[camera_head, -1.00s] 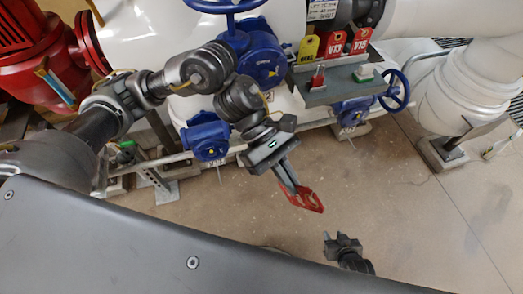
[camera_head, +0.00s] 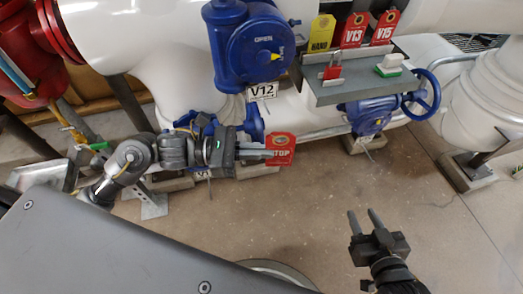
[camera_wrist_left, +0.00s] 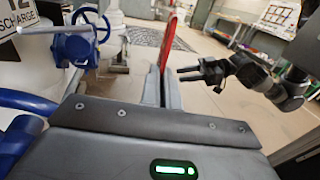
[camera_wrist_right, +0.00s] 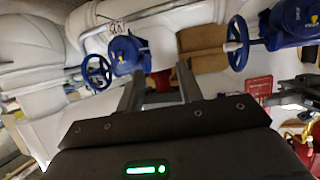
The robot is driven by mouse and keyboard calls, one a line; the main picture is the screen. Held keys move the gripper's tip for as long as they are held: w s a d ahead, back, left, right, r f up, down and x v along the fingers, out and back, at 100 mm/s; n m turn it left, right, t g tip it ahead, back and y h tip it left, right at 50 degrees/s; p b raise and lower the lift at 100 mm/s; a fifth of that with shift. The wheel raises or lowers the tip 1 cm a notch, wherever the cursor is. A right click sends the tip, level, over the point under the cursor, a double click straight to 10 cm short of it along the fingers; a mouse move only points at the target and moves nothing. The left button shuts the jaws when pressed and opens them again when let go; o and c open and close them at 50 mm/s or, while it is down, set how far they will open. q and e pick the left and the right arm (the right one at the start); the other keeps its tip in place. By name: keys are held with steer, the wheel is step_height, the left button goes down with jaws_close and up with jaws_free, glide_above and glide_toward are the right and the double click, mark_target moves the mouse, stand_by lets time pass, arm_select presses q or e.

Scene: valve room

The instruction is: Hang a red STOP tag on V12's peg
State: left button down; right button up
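My left gripper (camera_head: 264,155) is shut on a red STOP tag (camera_head: 282,149), its lettering facing the head camera. In the left wrist view the tag (camera_wrist_left: 168,40) stands nearly edge-on between the fingers (camera_wrist_left: 163,88). The white V12 label (camera_head: 262,91) sits under a large blue valve body (camera_head: 258,52) marked OPEN, above and left of the tag. I cannot make out V12's peg. My right gripper (camera_head: 366,220) is open and empty over the floor, lower right; its spread fingers (camera_wrist_right: 160,92) also show in the right wrist view.
A grey shelf (camera_head: 355,88) carries a red item (camera_head: 332,66) and a green-and-white block (camera_head: 389,66). Yellow HAND (camera_head: 321,33), red V13 (camera_head: 354,30) and red V15 (camera_head: 385,27) tags are behind it. A blue handwheel valve (camera_head: 368,115) is below. Open floor (camera_head: 310,210) lies in front.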

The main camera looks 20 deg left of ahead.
arm_select(q)
steer(key=shift+a, duration=0.1)
steer(key=w+a, duration=0.2)
steer(key=w, duration=0.2)
steer(key=shift+w+a+f, duration=0.2)
steer(key=shift+w+a, duration=0.15)
steer(key=shift+a, duration=0.05)
arm_select(e)
steer(key=shift+s+d+f+g+h, duration=0.15)
steer(key=shift+d+f+g, duration=0.1)
steer(key=shift+f, duration=0.15)
steer(key=shift+s+d+f+g+h, duration=0.1)
steer(key=shift+d+f+g+h, duration=0.05)
steer(key=shift+d+f+g, duration=0.15)
steer(key=shift+f, duration=0.15)
arm_select(q)
steer(key=shift+w+a+f+b, duration=0.2)
steer(key=shift+a+b, duration=0.1)
steer(key=shift+b, duration=0.2)
arm_select(e)
steer(key=shift+f+t, duration=0.25)
steer(key=shift+f, duration=0.3)
arm_select(q)
steer(key=shift+r, duration=0.1)
arm_select(e)
steer(key=shift+f, duration=0.15)
